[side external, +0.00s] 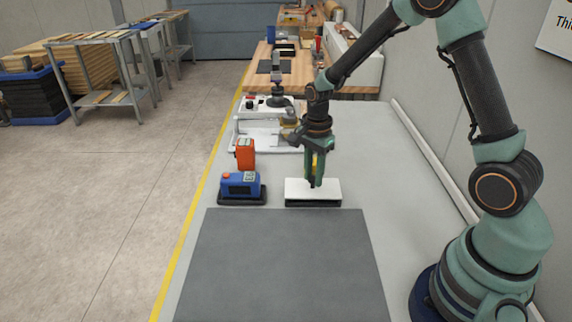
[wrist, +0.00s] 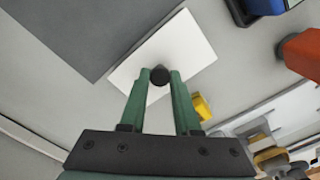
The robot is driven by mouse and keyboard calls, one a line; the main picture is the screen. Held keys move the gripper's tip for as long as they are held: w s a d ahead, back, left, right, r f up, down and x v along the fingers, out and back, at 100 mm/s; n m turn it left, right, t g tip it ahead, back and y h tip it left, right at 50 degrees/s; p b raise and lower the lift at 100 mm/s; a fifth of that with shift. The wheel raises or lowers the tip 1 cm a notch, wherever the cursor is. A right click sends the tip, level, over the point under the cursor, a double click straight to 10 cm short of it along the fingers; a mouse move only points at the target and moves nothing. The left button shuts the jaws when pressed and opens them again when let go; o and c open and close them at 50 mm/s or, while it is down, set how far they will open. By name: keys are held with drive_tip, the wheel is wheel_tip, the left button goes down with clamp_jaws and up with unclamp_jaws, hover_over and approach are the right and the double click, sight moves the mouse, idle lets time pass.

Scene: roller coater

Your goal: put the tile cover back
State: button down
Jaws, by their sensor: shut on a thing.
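The tile cover is a white rectangular plate (side external: 328,187) with a dark knob (wrist: 160,76) in its middle. It lies level at the far edge of the grey mat, over a low piece with a dark lower edge (side external: 313,204). I cannot tell whether the cover rests on this piece or hovers just above it. My gripper (side external: 315,183) points straight down at the cover's middle. In the wrist view its two green fingers (wrist: 159,78) are shut on the knob, with the white plate (wrist: 193,43) spread out around them.
A blue device (side external: 240,185) on a dark base stands left of the cover, with an orange block (side external: 245,154) behind it. A yellow object (wrist: 201,107) is close beside the cover. White machinery (side external: 257,131) stands farther back. The grey mat (side external: 282,265) in front is clear.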

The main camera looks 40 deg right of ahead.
sight(313, 177)
drive_tip(key=shift+f, duration=0.1)
drive_tip(key=shift+f, duration=0.35)
drive_tip(key=c, duration=0.6)
unclamp_jaws()
drive_tip(key=shift+r, duration=0.1)
wheel_tip(313, 177, up, 12)
drive_tip(key=shift+s+a+r+n+t, duration=0.95)
drive_tip(key=shift+s+r+n, duration=0.5)
drive_tip(key=shift+s+n, duration=1.1)
drive_tip(key=shift+s+a+r+n+t, duration=0.9)
drive_tip(key=shift+s+r+n, duration=0.65)
drive_tip(key=shift+n, duration=1.9)
drive_tip(key=shift+s+a+r+n+t, duration=0.95)
drive_tip(key=shift+s+r+n, duration=0.4)
drive_tip(key=shift+s+n, duration=1.25)
